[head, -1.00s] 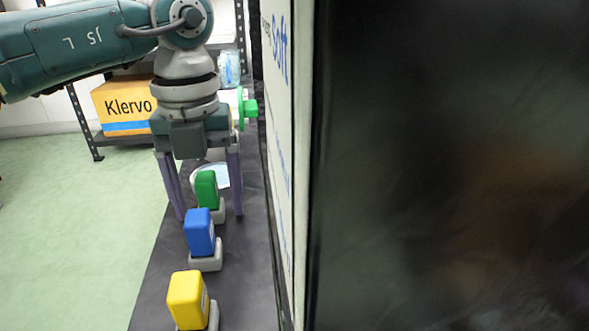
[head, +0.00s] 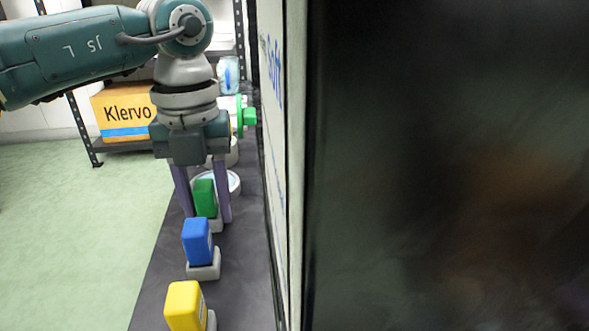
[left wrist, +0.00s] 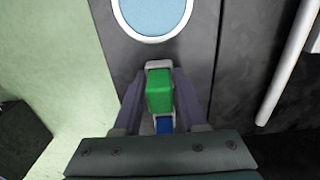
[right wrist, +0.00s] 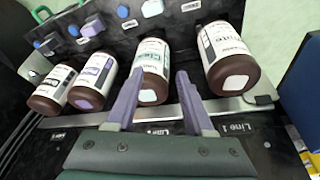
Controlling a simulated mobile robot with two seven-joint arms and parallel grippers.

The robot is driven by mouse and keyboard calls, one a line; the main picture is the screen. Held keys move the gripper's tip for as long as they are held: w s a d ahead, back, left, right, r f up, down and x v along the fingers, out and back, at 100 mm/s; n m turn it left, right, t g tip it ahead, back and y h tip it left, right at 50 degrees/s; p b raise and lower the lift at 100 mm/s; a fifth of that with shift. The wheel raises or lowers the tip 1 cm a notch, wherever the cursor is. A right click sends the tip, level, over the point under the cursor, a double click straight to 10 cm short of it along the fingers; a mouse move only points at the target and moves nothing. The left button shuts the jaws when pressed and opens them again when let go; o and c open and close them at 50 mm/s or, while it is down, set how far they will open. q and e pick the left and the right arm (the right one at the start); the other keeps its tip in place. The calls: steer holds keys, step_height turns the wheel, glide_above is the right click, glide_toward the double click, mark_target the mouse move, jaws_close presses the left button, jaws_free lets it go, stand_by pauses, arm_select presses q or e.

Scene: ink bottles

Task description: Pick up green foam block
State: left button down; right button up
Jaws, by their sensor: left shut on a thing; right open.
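The green foam block (head: 205,199) stands upright in a light grey holder on the dark counter, behind the blue block. My left gripper (head: 208,218) comes down over it and is shut on it, with one purple finger on each side. In the left wrist view the green block (left wrist: 160,91) sits between the two fingers, and its grey holder shows around its base. My right gripper (right wrist: 157,103) is open and empty, pointing toward brown bottles with white labels.
A blue block (head: 197,241) and a yellow block (head: 185,305) stand nearer in grey holders. A round blue-topped dish (left wrist: 152,14) lies just beyond the green block. A tall panel (head: 296,160) borders the counter's right side. Several brown bottles (right wrist: 152,70) line a metal rail.

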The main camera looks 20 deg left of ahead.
mark_target(203, 184)
arm_select(q)
step_height(203, 184, up, 20)
steer(key=p, duration=0.9)
stand_by(1.1)
